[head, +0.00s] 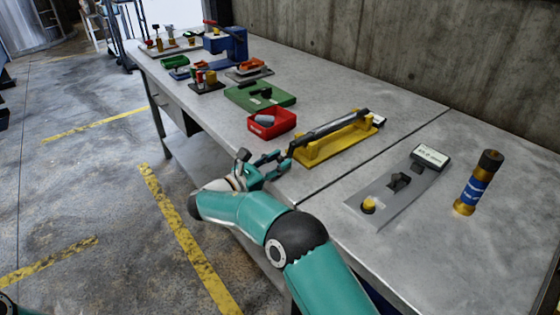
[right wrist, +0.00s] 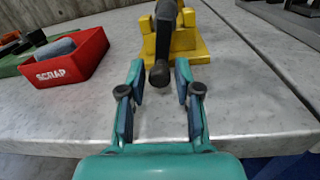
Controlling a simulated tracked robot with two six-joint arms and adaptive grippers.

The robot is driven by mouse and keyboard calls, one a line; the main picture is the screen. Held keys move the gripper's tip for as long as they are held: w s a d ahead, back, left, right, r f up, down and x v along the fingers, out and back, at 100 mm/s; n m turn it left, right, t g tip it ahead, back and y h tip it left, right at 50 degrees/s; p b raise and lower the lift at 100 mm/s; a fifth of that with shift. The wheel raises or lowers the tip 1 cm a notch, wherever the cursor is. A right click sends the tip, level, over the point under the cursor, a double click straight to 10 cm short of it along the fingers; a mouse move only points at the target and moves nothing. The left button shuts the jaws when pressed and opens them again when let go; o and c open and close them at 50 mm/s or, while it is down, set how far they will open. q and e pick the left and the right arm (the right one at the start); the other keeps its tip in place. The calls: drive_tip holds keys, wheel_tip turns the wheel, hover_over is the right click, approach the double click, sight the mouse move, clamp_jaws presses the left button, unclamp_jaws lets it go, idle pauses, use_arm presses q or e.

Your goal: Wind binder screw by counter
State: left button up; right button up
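A yellow fixture (head: 335,143) with a long dark bar along its top stands near the front edge of the table; I take it for the binder. In the right wrist view, a dark shaft with a round end (right wrist: 160,76) points from the yellow base (right wrist: 185,45) toward me. My right gripper (head: 276,165) is at the table's front edge, facing that end. In the right wrist view, the gripper's fingers (right wrist: 160,92) are open, one on each side of the shaft end and apart from it. A small display (head: 379,119) sits at the fixture's far end, its reading illegible. My left gripper is not visible.
A red SCRAP bin (head: 285,123) holding a grey piece stands left of the fixture. A green board (head: 240,93) lies behind it. A grey plate (head: 385,210) with a display (head: 430,157) and a brass cylinder with a blue band (head: 476,184) stand at right.

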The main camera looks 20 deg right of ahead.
drive_tip(key=v, duration=1)
drive_tip(key=shift+s+a, duration=0.15)
drive_tip(key=shift+a, duration=0.25)
drive_tip(key=shift+f, duration=0.15)
idle(0.6)
